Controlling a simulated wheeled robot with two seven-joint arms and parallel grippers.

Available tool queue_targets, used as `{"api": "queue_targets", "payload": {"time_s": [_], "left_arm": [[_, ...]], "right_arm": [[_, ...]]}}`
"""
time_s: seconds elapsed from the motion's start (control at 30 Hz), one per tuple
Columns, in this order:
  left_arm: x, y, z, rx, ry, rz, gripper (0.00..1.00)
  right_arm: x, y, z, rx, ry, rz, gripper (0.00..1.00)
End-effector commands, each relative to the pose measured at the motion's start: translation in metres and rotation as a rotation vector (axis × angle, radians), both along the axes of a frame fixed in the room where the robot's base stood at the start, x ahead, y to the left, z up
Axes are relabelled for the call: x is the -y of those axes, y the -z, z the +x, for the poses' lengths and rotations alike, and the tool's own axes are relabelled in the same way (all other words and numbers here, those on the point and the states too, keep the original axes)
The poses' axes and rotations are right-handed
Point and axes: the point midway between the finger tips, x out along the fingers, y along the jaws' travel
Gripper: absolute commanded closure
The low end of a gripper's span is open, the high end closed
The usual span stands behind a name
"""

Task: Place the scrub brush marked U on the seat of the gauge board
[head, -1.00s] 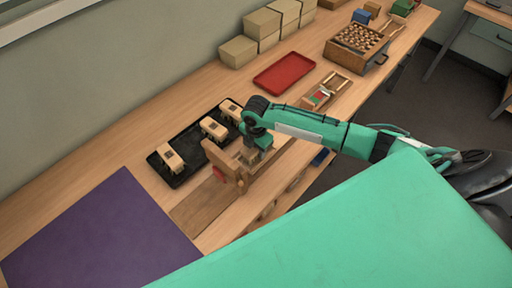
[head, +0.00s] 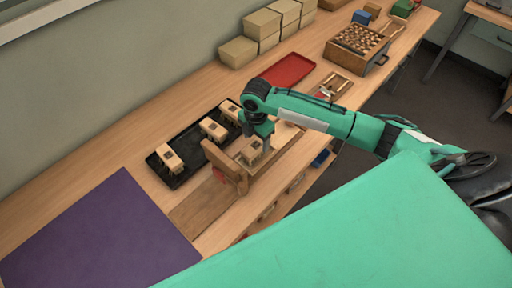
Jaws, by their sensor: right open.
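A scrub brush (head: 252,151), a pale wooden block with a dark mark on top, is at the gauge board (head: 197,206), just right of the board's wooden upright (head: 222,160). Its mark is too small to read, and I cannot tell whether it sits fully in the seat. My right gripper (head: 259,138) is open just above and behind this brush. Three similar brushes are in the black tray (head: 182,176): a left one (head: 169,158), a middle one (head: 213,129) and a right one (head: 230,110) partly near my arm. Their marks are unreadable. My left gripper is out of view.
A purple mat (head: 95,235) covers the front left of the bench. A red tray (head: 287,70), a small wooden tray (head: 335,87), stacked tan boxes (head: 262,37) and a wooden case (head: 357,48) stand farther back. Bare bench lies left of the black tray.

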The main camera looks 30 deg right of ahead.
Motion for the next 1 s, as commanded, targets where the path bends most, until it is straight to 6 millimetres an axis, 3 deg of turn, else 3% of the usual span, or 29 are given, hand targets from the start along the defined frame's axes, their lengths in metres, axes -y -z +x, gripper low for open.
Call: {"api": "queue_targets", "payload": {"time_s": [0.13,0.33,1.0], "left_arm": [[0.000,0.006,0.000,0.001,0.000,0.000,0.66],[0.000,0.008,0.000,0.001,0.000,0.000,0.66],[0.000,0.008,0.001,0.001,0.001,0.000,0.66]], "right_arm": [[0.000,-0.029,0.001,0.004,-0.002,0.000,0.37],[0.000,-0.053,0.001,0.002,0.000,0.001,0.37],[0.000,-0.058,0.000,-0.001,0.000,0.001,0.37]]}}
